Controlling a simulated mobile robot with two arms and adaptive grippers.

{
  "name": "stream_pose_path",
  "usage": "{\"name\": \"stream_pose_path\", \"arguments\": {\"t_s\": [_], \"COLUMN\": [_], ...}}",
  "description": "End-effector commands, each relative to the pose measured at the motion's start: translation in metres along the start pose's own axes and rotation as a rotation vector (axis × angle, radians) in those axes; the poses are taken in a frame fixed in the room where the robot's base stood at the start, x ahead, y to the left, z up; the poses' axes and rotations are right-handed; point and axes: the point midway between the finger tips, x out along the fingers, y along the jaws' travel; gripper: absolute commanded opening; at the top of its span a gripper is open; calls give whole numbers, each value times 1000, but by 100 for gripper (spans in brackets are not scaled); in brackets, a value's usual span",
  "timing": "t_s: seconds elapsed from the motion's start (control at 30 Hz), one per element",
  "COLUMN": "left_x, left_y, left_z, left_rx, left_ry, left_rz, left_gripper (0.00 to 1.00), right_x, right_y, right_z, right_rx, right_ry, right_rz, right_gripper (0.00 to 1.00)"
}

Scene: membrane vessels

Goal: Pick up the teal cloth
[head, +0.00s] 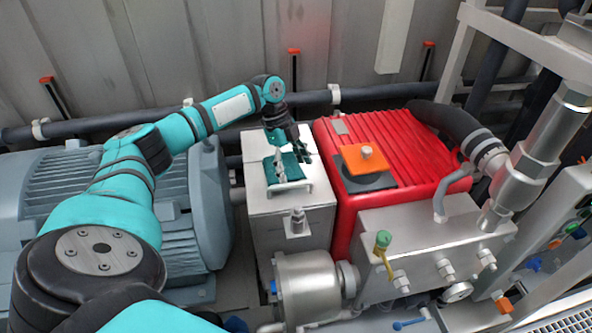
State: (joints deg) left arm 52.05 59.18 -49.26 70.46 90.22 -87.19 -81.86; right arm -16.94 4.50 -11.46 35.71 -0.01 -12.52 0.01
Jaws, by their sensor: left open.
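The teal cloth (290,168) lies on the light grey top of a box-shaped metal housing (262,212), near the middle of the head view. It looks crumpled, with small pale metal parts beside or over it. My left gripper (291,150) points down just above and behind the cloth, at its far side. It is open. Whether its dark fingers touch the cloth cannot be told, as they overlap its far edge. My right gripper is not in view.
A red ribbed pump body (400,150) stands right of the housing, with an orange plate (365,159) on top. A grey finned motor (75,185) stands to the left. Metal valves and pipes (435,240) fill the right front. A dark pipe runs along the back wall.

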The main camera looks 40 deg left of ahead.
Motion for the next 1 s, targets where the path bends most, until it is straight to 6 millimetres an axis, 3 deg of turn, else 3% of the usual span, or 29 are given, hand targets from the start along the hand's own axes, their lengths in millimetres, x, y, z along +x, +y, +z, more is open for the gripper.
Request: {"name": "stream_pose_path", "arguments": {"t_s": [0.43,0.83,1.0], "left_x": [3,18,18], "left_y": [0,0,0], "left_z": [0,0,0], "left_rx": [0,1,0], "left_ry": [1,1,1], "left_rz": [1,1,1], "left_gripper": [77,77,67], "right_x": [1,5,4], "right_y": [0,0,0], "right_z": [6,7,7], "right_rx": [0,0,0], "right_ry": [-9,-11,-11], "right_rz": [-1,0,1], "right_gripper": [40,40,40]}}
